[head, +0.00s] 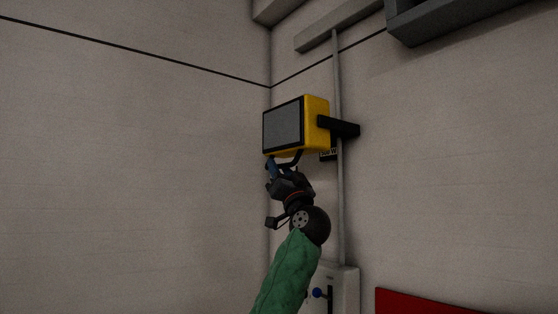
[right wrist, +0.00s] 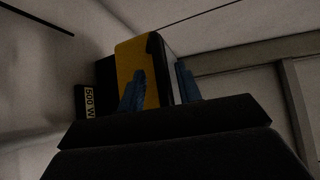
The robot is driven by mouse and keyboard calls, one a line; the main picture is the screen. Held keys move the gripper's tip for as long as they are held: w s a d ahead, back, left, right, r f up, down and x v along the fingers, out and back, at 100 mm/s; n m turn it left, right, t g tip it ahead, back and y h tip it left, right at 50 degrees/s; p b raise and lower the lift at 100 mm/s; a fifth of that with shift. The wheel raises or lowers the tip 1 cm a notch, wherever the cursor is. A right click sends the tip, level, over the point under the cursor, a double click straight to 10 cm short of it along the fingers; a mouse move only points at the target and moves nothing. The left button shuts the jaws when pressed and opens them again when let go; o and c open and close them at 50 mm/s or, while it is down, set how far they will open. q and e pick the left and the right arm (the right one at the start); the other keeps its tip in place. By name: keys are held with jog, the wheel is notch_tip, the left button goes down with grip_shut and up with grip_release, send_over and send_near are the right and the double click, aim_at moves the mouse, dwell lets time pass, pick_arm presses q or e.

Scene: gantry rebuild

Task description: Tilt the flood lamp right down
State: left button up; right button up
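The flood lamp (head: 316,112) is a yellow box with a grey front face in a black rim. It hangs high in the corner on a dark side bracket (head: 345,128), its face near upright and turned left. My right gripper (head: 284,156) is just below the lamp, pointing up, its fingers spread. In the right wrist view the lamp's yellow side and black rim (right wrist: 135,60) show between and beyond the two blue fingers (right wrist: 160,82). I cannot tell whether either finger touches the lamp. My left gripper is not in view.
A grey pole (head: 340,205) runs up the right wall behind the lamp. A "500 W" label (right wrist: 89,102) sits by the lamp. A grey box (head: 348,290) with a blue knob stands below, beside a red panel (head: 460,303). The left wall is clear.

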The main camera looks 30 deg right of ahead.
jog(key=shift+w+r, duration=0.25)
jog(key=shift+r, duration=0.2)
jog(key=shift+w, duration=0.1)
jog(key=shift+c, duration=0.2)
grip_shut()
jog(key=shift+f, duration=0.1)
